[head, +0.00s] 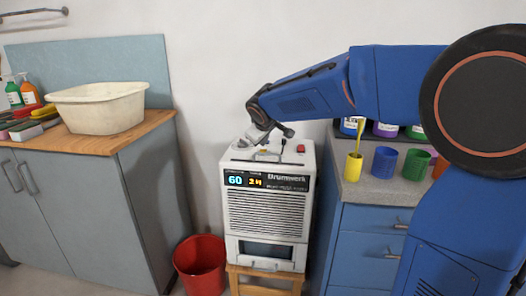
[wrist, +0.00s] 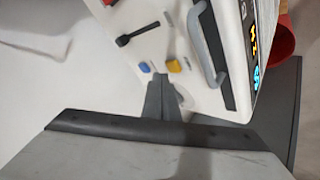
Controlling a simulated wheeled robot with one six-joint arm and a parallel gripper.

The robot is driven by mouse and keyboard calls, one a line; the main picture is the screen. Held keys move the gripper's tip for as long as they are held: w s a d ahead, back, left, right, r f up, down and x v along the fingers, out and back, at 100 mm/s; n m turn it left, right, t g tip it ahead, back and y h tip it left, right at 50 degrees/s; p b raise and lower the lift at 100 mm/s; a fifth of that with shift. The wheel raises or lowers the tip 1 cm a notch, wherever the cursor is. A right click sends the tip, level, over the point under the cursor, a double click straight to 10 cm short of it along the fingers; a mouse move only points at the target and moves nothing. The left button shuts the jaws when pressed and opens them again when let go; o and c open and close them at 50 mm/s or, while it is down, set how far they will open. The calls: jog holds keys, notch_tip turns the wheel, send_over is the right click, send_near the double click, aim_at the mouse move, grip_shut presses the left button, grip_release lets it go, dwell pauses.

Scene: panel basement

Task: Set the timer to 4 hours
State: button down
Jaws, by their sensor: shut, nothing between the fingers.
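The white appliance (head: 268,205) stands on a wooden stool. Its front display (head: 257,181) shows a blue 60 and a yellow reading that looks like 2 H. In the wrist view its top panel (wrist: 120,18) carries a yellow button (wrist: 174,66), a blue button (wrist: 145,67) and a black lever (wrist: 137,34). My gripper (wrist: 160,80) is shut and empty. Its fingertips appear close to the yellow and blue buttons; I cannot tell whether they touch. In the head view my gripper (head: 257,136) is over the top of the appliance, partly hiding the panel.
A red switch (head: 300,148) is on the appliance's top right. A grey handle (wrist: 207,45) runs beside the buttons. A red bucket (head: 200,265) stands at left on the floor. A blue drawer cabinet (head: 365,245) with coloured cups is close at right. A grey cabinet (head: 75,215) is at left.

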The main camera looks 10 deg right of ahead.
jog(key=shift+f, duration=0.1)
dwell(0.3)
jog(key=shift+f, duration=0.3)
jog(key=shift+f, duration=0.45)
dwell(0.9)
dwell(0.4)
jog(key=shift+r, duration=0.85)
jog(key=shift+r, duration=2.5)
